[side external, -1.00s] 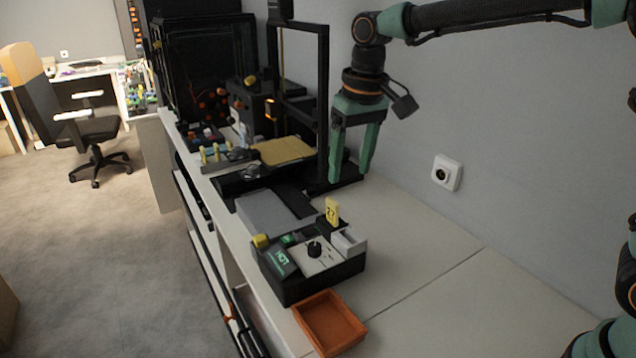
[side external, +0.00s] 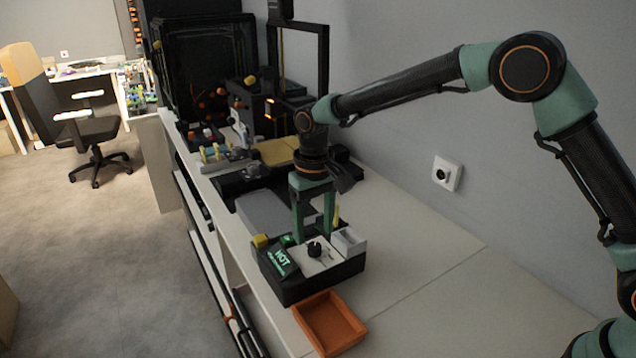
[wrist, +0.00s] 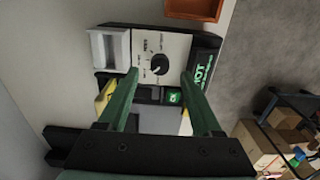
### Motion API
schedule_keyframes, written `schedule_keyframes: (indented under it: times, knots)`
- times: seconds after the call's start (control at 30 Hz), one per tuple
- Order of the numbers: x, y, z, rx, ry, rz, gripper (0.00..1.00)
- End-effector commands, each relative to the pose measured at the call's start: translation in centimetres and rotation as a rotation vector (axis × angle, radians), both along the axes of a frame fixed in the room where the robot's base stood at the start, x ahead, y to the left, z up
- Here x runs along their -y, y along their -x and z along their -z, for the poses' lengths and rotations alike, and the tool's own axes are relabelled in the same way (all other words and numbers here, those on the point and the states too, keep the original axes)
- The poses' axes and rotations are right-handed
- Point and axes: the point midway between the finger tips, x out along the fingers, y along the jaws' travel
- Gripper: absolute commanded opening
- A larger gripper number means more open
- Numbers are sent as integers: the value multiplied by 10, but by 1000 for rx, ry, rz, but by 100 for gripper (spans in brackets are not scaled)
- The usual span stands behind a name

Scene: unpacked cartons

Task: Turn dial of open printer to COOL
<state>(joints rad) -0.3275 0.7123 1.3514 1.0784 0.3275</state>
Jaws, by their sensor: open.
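A black dial (side external: 315,249) stands on the white panel of a dark control box (side external: 322,284). In the wrist view the dial (wrist: 159,64) sits among small printed labels too small to read, so I cannot tell its setting. A green-lit display (side external: 282,259) reads HOT. My gripper (side external: 314,238) is open, pointing down just behind the dial in the side view. In the wrist view my gripper's fingertips (wrist: 158,77) lie to either side of the dial, apart from it. An open-frame printer (side external: 325,75) stands behind.
An orange tray (side external: 330,325) sits in front of the box on the pale worktop (side external: 410,250). A grey bin (side external: 348,241) and a yellow tag (wrist: 105,95) are beside the dial panel. A yellow knob (side external: 261,241) is at its left corner. The worktop's right side is clear.

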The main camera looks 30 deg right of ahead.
Motion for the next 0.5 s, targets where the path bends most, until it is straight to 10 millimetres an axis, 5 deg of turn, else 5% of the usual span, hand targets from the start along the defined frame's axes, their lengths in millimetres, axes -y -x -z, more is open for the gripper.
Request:
schedule_keyframes:
  times: [0.2, 0.5]
  knots:
    - [0, 1, 29, -3, 1, 0, 66]
    - [0, 0, 37, 0, 0, 0, 66]
